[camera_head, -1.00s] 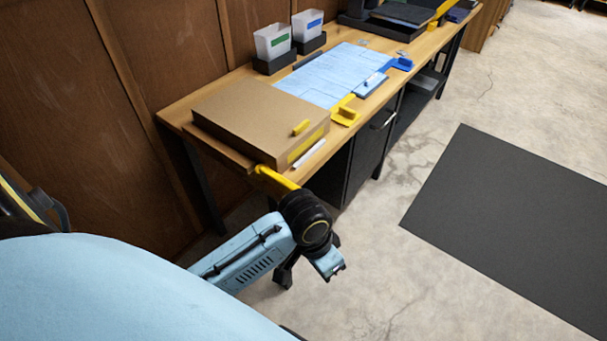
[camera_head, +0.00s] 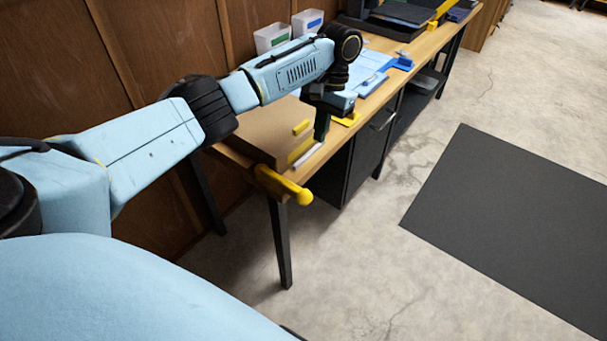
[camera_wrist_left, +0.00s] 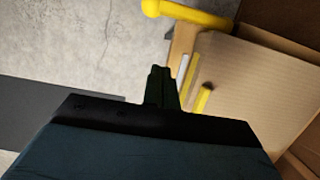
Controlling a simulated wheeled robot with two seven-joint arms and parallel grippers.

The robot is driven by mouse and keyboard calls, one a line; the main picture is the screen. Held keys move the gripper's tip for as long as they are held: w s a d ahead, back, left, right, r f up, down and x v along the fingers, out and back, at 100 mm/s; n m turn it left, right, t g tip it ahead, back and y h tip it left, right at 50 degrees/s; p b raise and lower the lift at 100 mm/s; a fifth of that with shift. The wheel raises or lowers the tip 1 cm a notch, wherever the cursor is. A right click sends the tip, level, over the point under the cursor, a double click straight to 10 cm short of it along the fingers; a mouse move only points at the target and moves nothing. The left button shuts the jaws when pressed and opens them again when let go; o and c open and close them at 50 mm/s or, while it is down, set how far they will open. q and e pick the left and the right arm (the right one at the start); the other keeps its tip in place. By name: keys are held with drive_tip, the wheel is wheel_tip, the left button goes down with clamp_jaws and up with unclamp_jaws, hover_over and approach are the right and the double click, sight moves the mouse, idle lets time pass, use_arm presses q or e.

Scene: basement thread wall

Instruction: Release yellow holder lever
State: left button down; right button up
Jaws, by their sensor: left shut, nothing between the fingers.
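A yellow lever with a rounded knob end (camera_head: 285,185) sticks out from the near end of the bench, below the cardboard box. It also shows at the top of the left wrist view (camera_wrist_left: 190,13). A second yellow piece, holder-like (camera_head: 348,119), sits at the bench's front edge, partly hidden by my gripper. My left gripper (camera_head: 321,136) points down at the front of the bench, beside the box and apart from the knobbed lever. In the left wrist view its fingers (camera_wrist_left: 162,88) are together and empty. My right gripper is in neither view.
The brown cardboard box (camera_head: 262,130) carries a yellow bar (camera_head: 301,127) and a yellow front label. A white strip (camera_head: 308,156) lies before it. Blue sheets, a blue holder (camera_head: 402,64) and white bins (camera_head: 271,38) stand farther back. The floor in front is clear, with a dark mat (camera_head: 515,225).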

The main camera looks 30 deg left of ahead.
sight(281, 183)
use_arm(q)
drive_tip(key=s+f, duration=0.2)
drive_tip(key=f, duration=0.1)
drive_tip(key=s+f, duration=0.2)
drive_tip(key=f, duration=0.1)
drive_tip(key=s+f, duration=0.2)
drive_tip(key=f, duration=0.1)
drive_tip(key=shift+s+a+f+b, duration=0.25)
drive_tip(key=shift+f+b, duration=0.15)
idle(0.5)
